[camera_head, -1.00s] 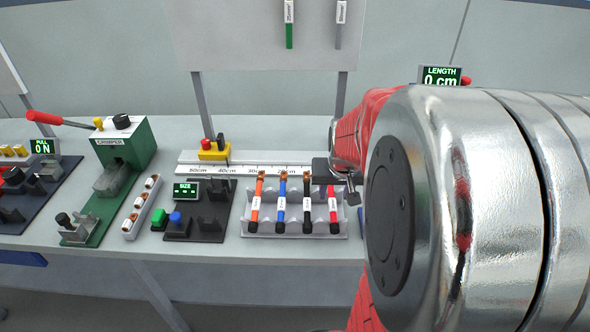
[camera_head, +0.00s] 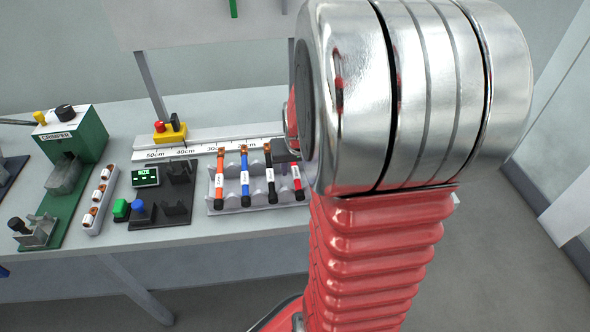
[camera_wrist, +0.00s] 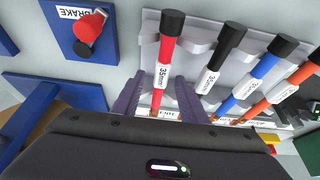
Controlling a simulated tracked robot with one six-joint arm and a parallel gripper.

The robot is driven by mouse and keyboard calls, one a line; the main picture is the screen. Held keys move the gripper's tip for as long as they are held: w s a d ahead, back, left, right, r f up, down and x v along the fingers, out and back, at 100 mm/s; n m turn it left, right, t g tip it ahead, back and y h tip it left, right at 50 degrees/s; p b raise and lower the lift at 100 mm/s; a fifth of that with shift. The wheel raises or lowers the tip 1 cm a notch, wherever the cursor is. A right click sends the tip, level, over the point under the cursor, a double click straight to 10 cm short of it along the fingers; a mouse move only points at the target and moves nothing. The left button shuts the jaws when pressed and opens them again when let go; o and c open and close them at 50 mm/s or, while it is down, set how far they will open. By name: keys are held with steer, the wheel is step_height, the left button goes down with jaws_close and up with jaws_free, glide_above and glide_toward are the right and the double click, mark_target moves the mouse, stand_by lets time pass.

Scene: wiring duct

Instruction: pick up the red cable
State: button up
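The red cable (camera_head: 297,180) stands at the right end of the grey cable rack (camera_head: 262,204), partly beside my arm link in the head view. In the wrist view the red cable (camera_wrist: 168,55) has a black end cap and a white 35mm label. My gripper (camera_wrist: 159,78) is open, with one finger on each side of the red cable's line. I cannot tell whether the fingers are level with the cable or above it.
Black (camera_wrist: 224,47), blue (camera_wrist: 267,65) and orange (camera_wrist: 299,77) cables lie beside the red one in the rack. A blue BRAKE fixture (camera_wrist: 82,45) with a red knob stands left in the wrist view. A ruler (camera_head: 200,145) runs behind the rack.

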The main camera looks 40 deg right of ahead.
steer(key=shift+c, duration=0.3)
jaws_close()
stand_by(0.4)
